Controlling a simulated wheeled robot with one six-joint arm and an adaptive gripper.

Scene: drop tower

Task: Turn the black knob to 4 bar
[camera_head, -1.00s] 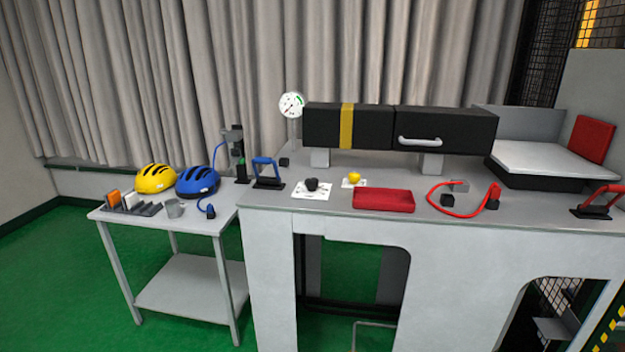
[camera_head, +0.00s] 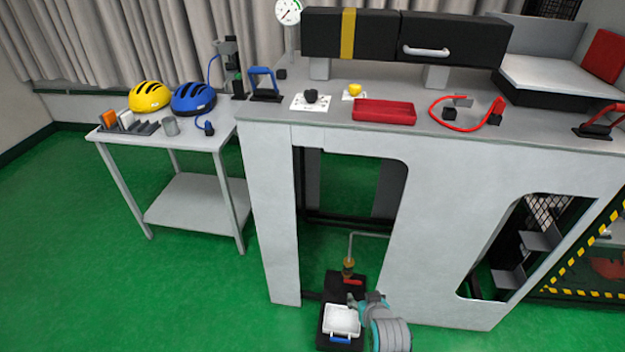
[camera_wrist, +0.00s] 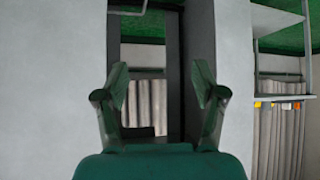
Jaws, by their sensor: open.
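The black knob (camera_head: 311,96) sits on a white marked plate (camera_head: 297,104) on the grey bench top, left of the middle. Its pointer direction is too small to read. A round white gauge (camera_head: 288,11) with a green band stands behind it at the top edge; its reading is not legible. My gripper (camera_wrist: 160,85) is open and empty in the wrist view, facing the bench's grey front and its opening. It is apart from the knob, which is not in the wrist view. In the head view my arm shows low down, in front of the bench.
A yellow knob (camera_head: 354,90) stands right of the black one. A black box (camera_head: 350,38) overhangs behind. A side table (camera_head: 190,146) holds two helmets. Green floor is free at left.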

